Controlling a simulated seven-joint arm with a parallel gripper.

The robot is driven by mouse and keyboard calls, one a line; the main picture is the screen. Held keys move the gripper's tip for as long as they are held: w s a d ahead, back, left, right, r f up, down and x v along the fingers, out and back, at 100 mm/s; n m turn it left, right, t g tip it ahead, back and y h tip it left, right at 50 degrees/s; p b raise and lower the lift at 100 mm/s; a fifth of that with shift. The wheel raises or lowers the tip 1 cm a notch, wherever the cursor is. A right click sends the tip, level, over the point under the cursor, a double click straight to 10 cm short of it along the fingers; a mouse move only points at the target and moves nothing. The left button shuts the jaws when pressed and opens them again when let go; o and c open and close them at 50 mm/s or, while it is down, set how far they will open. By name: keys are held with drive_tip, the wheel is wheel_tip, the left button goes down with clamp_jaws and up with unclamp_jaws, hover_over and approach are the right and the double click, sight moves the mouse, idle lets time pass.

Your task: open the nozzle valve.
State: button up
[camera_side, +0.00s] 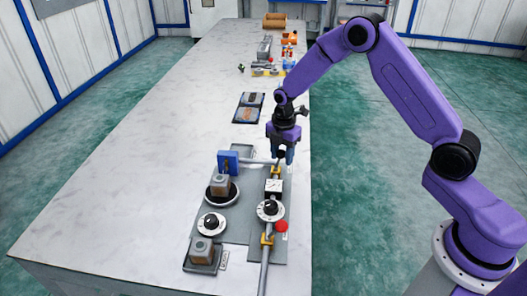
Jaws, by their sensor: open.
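The hoist parts sit on grey plates on a long white table. A valve assembly runs along a grey pipe (265,262) on the right-hand plate. It has a black and white round dial (270,210), a red knob (281,226), a white block (274,185) and yellow brackets. I cannot tell which of these is the nozzle valve. My gripper (283,158) points down above the far end of this assembly, beyond the white block. It is open, and no object shows in it. The fingertips are small and partly merge with the parts behind.
A blue block (228,162) with a rod stands left of my gripper. Another dial (211,224) and two boxy grey-brown parts (202,250) lie on the left. Dark trays (249,107) and several small items lie farther back. The table's left side (120,190) is bare.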

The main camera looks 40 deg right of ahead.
drive_tip(key=shift+s+d+f, duration=0.1)
drive_tip(key=shift+s+d, duration=0.25)
drive_tip(key=shift+o, duration=0.6)
drive_tip(key=shift+w+a+r, duration=0.1)
drive_tip(key=shift+r, duration=1.9)
drive_tip(key=shift+w+a+r, duration=0.1)
drive_tip(key=shift+r, duration=1.9)
drive_tip(key=s+a+r+m, duration=0.2)
drive_tip(key=s+a+r, duration=0.35)
drive_tip(key=s, duration=0.35)
drive_tip(key=s+d+r+m, duration=0.1)
drive_tip(key=s+r+m, duration=0.1)
drive_tip(key=s, duration=1.2)
drive_tip(key=s+d+r+m, duration=0.1)
drive_tip(key=s+m, duration=0.3)
drive_tip(key=s, duration=0.9)
drive_tip(key=shift+s+d+r, duration=0.35)
drive_tip(key=shift+d+r, duration=0.05)
drive_tip(key=shift+d, duration=0.1)
